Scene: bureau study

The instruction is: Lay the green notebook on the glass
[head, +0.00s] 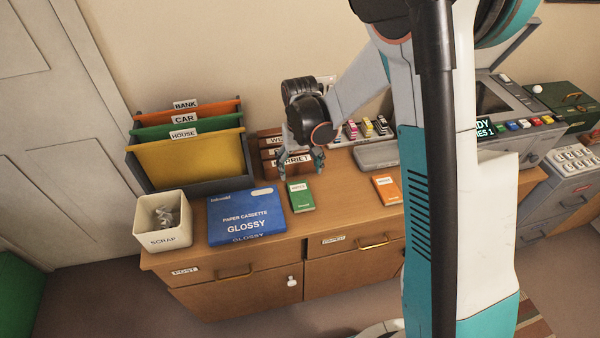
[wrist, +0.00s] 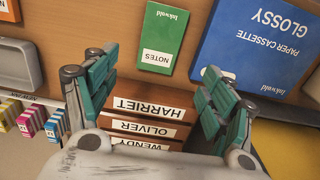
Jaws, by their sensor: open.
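The green notebook (head: 300,196) lies flat on the wooden cabinet top, just right of the blue paper cassette. It also shows in the wrist view (wrist: 162,42), with a "NOTES" label, ahead of and between the fingers. My gripper (head: 318,160) is open and empty, above the letter rack behind the notebook. In the wrist view its two green-padded fingers (wrist: 155,85) are wide apart and touch nothing that I can tell. The machine with the lit display (head: 505,100) stands at the right with its lid raised; its glass (head: 478,97) is partly hidden by my arm.
The blue "GLOSSY" paper cassette (head: 245,214), a scrap bin (head: 162,222) and a file holder (head: 190,160) stand at the left. The name rack (head: 272,152) is beneath my gripper. An orange notebook (head: 387,190) and ink cartridges (head: 367,128) are to the right. Bare wood separates the notebooks.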

